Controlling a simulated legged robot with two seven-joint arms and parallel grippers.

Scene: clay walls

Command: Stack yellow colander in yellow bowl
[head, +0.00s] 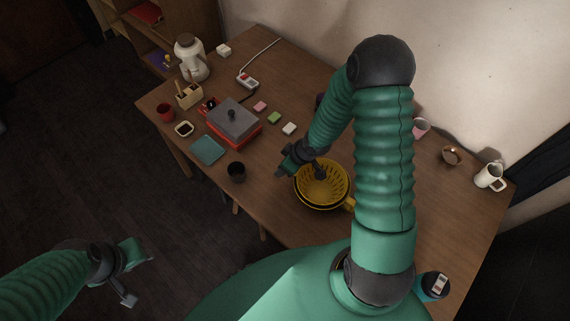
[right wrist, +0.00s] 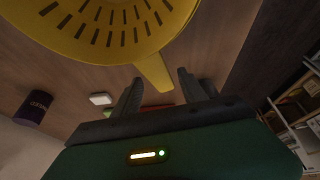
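The slotted yellow colander (head: 322,187) is near the table's front edge in the head view. A second yellow rim, the yellow bowl (head: 322,208), shows just below it. The colander appears to sit in the bowl, but how deep is hard to tell. In the right wrist view the slotted colander (right wrist: 110,25) fills the top, with a yellow handle (right wrist: 155,72) pointing toward the gap between my fingers. My right gripper (right wrist: 160,92) is open and empty beside the colander; it also shows in the head view (head: 312,168).
A dark cup (head: 237,172) and a teal square (head: 208,150) lie left of the colander. A red box with a grey top (head: 233,121) and small blocks (head: 274,118) are behind. Mugs (head: 490,177) stand at the right. My right arm hides the table's middle.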

